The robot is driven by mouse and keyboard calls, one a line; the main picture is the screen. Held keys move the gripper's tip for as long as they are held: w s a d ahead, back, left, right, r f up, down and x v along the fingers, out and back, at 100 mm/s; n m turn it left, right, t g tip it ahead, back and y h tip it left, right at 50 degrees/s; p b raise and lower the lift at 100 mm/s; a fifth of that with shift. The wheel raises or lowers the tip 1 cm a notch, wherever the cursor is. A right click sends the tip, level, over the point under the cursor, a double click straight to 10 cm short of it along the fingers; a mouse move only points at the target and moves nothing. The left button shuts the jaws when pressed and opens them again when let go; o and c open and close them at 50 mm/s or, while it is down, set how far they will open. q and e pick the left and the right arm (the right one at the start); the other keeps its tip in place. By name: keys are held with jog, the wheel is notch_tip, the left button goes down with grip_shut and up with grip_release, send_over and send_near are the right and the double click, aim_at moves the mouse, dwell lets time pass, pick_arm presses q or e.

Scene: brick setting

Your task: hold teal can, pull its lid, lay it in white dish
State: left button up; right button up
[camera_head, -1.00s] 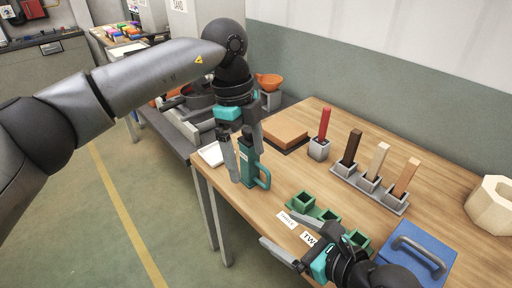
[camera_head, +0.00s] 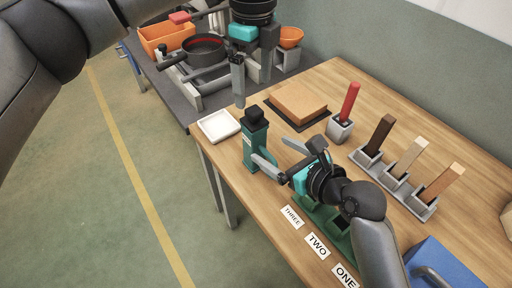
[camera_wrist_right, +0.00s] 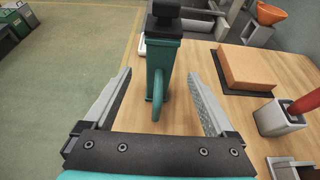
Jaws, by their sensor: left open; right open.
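The teal can (camera_head: 250,153) stands upright near the table's left edge, with its black lid (camera_head: 254,117) on top. In the right wrist view the can (camera_wrist_right: 165,58) stands just beyond my fingers, its handle (camera_wrist_right: 157,98) between them. The white dish (camera_head: 206,133) lies left of the can, empty. My right gripper (camera_head: 272,149) is open at the can's handle side, one finger on each side of the handle; contact is not visible. My left gripper (camera_head: 253,70) is open and empty, above and behind the can and dish.
An orange-brown block (camera_head: 299,101) on a dark mat lies behind the can. A grey holder (camera_head: 339,130) with a red bar and a rack (camera_head: 394,183) with several bars stand right. Green sockets (camera_head: 335,233) lie under my right arm. A side bench (camera_head: 186,103) holds a pan (camera_head: 205,52).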

aim_at(260, 142)
jog(key=x, duration=0.8)
jog(key=shift+c, duration=0.3)
grip_shut()
dwell(0.4)
